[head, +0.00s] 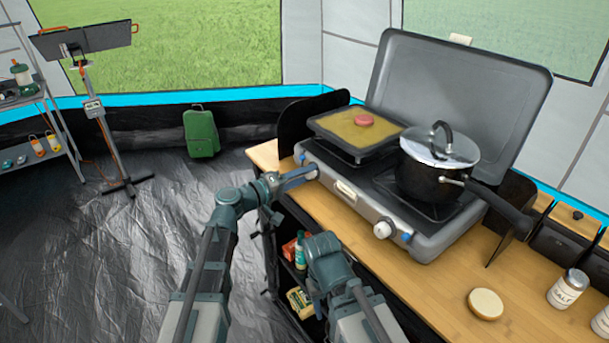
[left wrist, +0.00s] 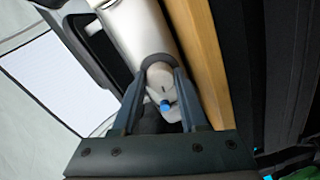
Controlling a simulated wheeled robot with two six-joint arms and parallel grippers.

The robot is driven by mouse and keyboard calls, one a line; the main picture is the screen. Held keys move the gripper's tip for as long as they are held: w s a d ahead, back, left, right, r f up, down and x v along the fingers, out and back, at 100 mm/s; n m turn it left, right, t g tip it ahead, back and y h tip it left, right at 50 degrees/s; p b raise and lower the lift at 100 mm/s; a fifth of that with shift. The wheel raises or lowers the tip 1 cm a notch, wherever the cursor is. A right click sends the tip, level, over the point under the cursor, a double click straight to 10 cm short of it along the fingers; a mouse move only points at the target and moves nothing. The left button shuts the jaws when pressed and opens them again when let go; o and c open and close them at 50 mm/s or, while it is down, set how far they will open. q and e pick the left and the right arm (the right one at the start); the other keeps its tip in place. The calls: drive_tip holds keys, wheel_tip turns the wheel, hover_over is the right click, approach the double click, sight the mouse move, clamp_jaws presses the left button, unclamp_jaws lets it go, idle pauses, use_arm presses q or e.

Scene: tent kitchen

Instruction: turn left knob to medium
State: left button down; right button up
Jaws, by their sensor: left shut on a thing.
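The camping stove (head: 375,205) stands on the wooden counter with its grey lid open. Its left knob (left wrist: 162,76) shows in the left wrist view as a light round knob with a dark collar, between my fingers. My left gripper (head: 309,171) is at the left end of the stove's front panel and covers that knob in the head view. In the left wrist view my left gripper (left wrist: 160,90) is shut on the knob, one finger on each side. A blue spot shows near the knob. My right arm's gripper is not visible.
The white right knob (head: 383,229) is on the same panel. A griddle (head: 343,132) with a reddish patty is on the left burner; a lidded pot (head: 428,182) is on the right. A bun half (head: 486,304) and a salt jar (head: 567,288) are on the counter (head: 425,293).

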use_arm(q)
drive_tip(key=n, duration=0.5)
drive_tip(key=shift+n, duration=0.3)
idle(0.4)
drive_tip(key=shift+c, duration=2.2)
unclamp_jaws()
drive_tip(key=shift+a, duration=0.1)
drive_tip(key=v, duration=1.3)
drive_tip(key=shift+a+p, duration=0.35)
drive_tip(key=shift+a, duration=0.05)
drive_tip(key=shift+s+f, duration=0.1)
drive_tip(key=shift+s, duration=0.05)
